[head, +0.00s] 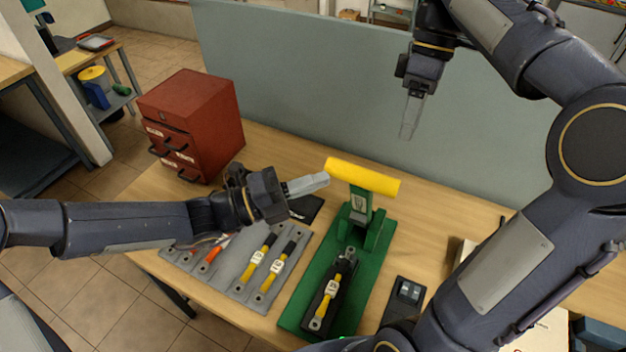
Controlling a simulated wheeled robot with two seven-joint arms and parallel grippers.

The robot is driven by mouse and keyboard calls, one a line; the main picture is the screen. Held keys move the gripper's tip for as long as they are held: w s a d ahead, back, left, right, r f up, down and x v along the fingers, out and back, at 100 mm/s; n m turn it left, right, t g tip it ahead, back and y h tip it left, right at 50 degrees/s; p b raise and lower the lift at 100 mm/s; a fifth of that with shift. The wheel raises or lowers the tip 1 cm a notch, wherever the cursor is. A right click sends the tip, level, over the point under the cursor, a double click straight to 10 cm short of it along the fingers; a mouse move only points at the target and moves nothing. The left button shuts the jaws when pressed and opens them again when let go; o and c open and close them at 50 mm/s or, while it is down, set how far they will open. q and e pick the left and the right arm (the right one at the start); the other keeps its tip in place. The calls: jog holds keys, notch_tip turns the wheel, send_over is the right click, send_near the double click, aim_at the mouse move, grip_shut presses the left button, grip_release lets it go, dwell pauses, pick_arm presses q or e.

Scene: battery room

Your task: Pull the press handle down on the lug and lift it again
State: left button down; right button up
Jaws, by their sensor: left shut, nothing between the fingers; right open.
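The press stands on a green base plate (373,272) on the bench. Its yellow handle (362,176) is a thick bar, raised at the top of the green lever, tilting slightly down to the right. A yellow cable piece with a lug (329,290) lies in a black holder on the base, in front of the press column. My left gripper (323,181) is shut and empty, its tips close to the handle's left end; I cannot tell if they touch. My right gripper (407,128) is open and empty, held high behind and right of the handle.
A grey tray (225,272) with several cables lies left of the press. A red drawer cabinet (197,122) stands at the back left. A small black device (404,300) sits right of the base. A grey-green panel (300,70) closes off the bench's rear.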

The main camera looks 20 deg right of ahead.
jog(key=shift+v, duration=1.05)
jog(key=s+a+f+m+t+y, duration=0.2)
jog(key=s+a+f+m+t, duration=0.35)
jog(key=a, duration=0.75)
pick_arm(q)
jog(key=shift+d+r, duration=0.1)
jog(key=shift+w+d+r, duration=0.15)
jog(key=shift+w+d, duration=0.05)
jog(key=shift+w, duration=0.05)
jog(key=w+d+r+n+y, duration=0.1)
jog(key=w+d+r, duration=0.1)
jog(key=w+d, duration=0.6)
jog(key=shift+w+d+r, duration=0.25)
jog(key=shift+d+r, duration=0.15)
jog(key=shift+d, duration=0.55)
pick_arm(e)
jog(key=s+f+m+t, duration=0.1)
jog(key=s+f+m, duration=0.1)
jog(key=f, duration=0.3)
jog(key=s+f+m+t+h, duration=0.1)
jog(key=s+f+m, duration=0.1)
jog(key=s+f, duration=0.2)
jog(key=shift+s+a+f, duration=0.3)
jog(key=shift+a+f, duration=0.05)
jog(key=shift+f, duration=0.65)
jog(key=shift+t, duration=0.25)
